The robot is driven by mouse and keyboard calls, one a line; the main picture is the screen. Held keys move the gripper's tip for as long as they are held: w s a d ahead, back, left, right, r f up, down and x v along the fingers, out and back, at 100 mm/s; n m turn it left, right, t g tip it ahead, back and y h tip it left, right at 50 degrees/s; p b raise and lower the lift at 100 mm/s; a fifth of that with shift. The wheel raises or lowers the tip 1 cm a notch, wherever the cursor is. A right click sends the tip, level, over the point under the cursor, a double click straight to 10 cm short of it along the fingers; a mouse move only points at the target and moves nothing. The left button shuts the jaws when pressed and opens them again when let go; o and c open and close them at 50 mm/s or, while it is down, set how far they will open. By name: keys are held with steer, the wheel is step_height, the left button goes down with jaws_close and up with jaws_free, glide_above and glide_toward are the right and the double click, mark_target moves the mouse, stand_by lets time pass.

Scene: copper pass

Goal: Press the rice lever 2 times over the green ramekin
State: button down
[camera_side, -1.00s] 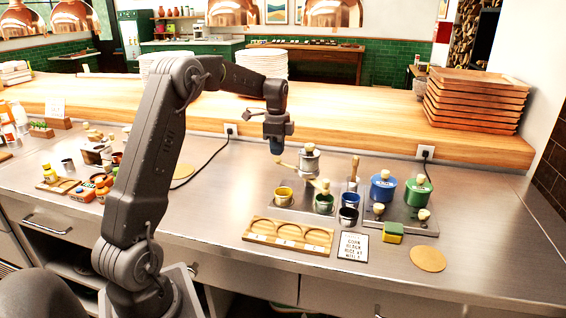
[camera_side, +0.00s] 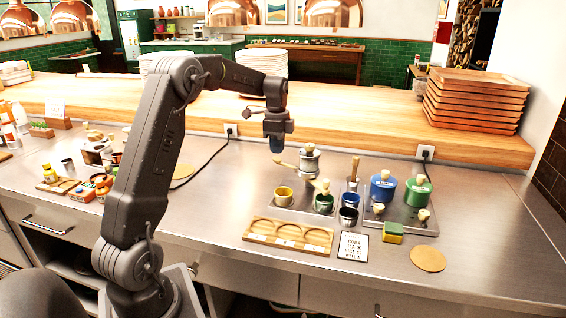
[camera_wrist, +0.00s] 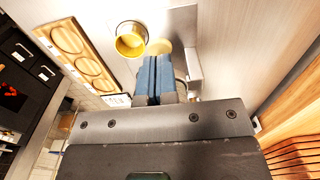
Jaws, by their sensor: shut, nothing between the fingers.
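The metal rice dispenser (camera_side: 310,160) with a wooden knob on top stands on a grey base. A pale lever arm (camera_side: 287,165) reaches out from its left side. The green ramekin (camera_side: 323,204) sits in front of the dispenser, under a pale wooden-ended part (camera_side: 321,186). My gripper (camera_side: 277,152) is shut and empty, pointing down just above the lever's left end; I cannot tell whether they touch. In the wrist view my blue fingers (camera_wrist: 157,78) are together, beside a pale round end (camera_wrist: 160,46). The green ramekin is hidden there.
A blue pot (camera_side: 383,188) and a green pot (camera_side: 418,191) stand farther right. A wooden tray (camera_side: 288,236) with round recesses lies in front.

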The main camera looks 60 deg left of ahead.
mark_target(277, 158)
steer(key=shift+f, duration=2.2)
steer(key=shift+r, duration=2.4)
steer(key=shift+r, duration=2.5)
